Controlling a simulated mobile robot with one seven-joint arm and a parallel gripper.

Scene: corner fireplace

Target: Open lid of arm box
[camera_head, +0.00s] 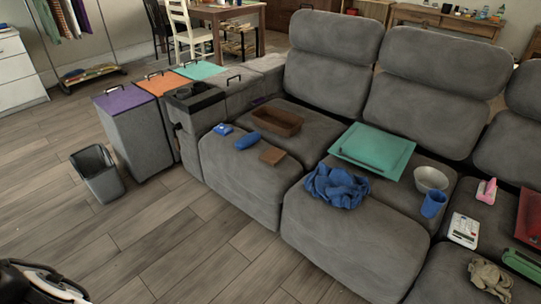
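The arm box (241,92) is the grey left armrest of the sofa, between the coloured bins and the left seat. Its lid (228,86) lies flat and looks closed, with a small dark handle (233,78) on top. In front of the lid is a dark cup-holder panel (193,96). The inside of the box is hidden. A black and white part at the bottom left corner may be mine. My gripper's fingers do not show, and nothing of mine is near the lid.
Bins with purple (125,98), orange (164,82) and teal (199,69) lids stand left of the arm box. An open grey bin (97,173) stands on the floor. A brown tray (277,122) and small items lie on the left seat. The wooden floor in front is clear.

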